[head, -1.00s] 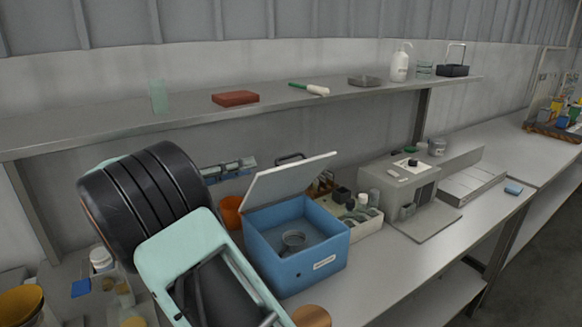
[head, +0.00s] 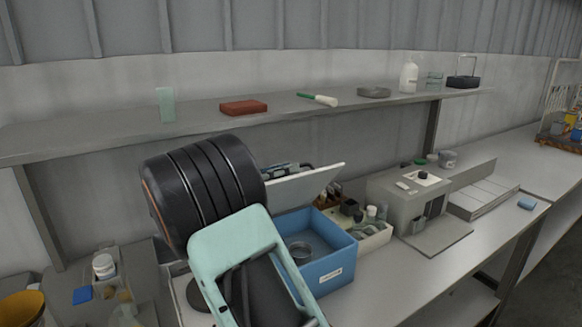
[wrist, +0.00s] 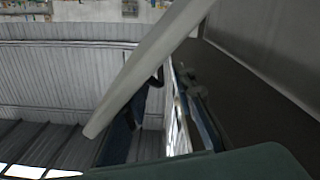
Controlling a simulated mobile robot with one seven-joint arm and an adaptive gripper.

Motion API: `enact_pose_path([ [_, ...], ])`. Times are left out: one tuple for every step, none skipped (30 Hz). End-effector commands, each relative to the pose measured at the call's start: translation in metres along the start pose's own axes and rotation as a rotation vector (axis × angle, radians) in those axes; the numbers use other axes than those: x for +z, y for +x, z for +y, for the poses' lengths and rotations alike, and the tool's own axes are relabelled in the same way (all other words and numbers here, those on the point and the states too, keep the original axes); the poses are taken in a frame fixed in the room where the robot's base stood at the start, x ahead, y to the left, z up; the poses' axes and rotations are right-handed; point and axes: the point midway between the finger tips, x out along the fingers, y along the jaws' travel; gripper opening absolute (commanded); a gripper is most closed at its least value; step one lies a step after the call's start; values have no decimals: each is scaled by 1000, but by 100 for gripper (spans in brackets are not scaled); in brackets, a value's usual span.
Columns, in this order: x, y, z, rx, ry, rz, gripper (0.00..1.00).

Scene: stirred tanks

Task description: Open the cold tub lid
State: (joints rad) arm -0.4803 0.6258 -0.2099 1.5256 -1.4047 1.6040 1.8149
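The cold tub is a blue open box (head: 333,270) on the bench, with a small label on its front. Its pale grey lid (head: 312,186) stands raised and tilted above the back of the tub. My dark and mint arm parts cover the tub's left side and part of the lid in the head view. In the wrist view a pale slanted panel edge, likely the lid (wrist: 150,65), crosses close to the camera. My gripper's fingers cannot be made out in either view, and contact with the lid cannot be judged.
A tray of small items (head: 372,236) stands right of the tub, then a grey device (head: 408,203). A shelf (head: 290,103) runs above the bench with a red-brown block (head: 244,107) and a white bottle (head: 409,76). The right bench front is mostly clear.

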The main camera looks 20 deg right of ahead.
Motion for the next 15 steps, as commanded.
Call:
enact_pose_path([
  [-1, 7, 0, 1, 0, 0, 24],
  [-1, 11, 0, 1, 0, 0, 24],
  [-1, 14, 0, 1, 0, 0, 24],
  [-1, 16, 0, 1, 1, 0, 24],
  [-1, 18, 0, 0, 1, 0, 24],
  [0, 19, 0, -1, 1, 0, 24],
  [0, 20, 0, -1, 1, 0, 24],
  [0, 21, 0, -1, 1, 0, 24],
  [0, 21, 0, -1, 1, 0, 24],
  [0, 22, 0, -1, 1, 0, 24],
  [0, 22, 0, -1, 1, 0, 24],
  [0, 21, 0, -1, 1, 0, 24],
  [0, 21, 0, -1, 1, 0, 24],
  [0, 21, 0, -1, 1, 0, 24],
  [0, 21, 0, -1, 1, 0, 24],
])
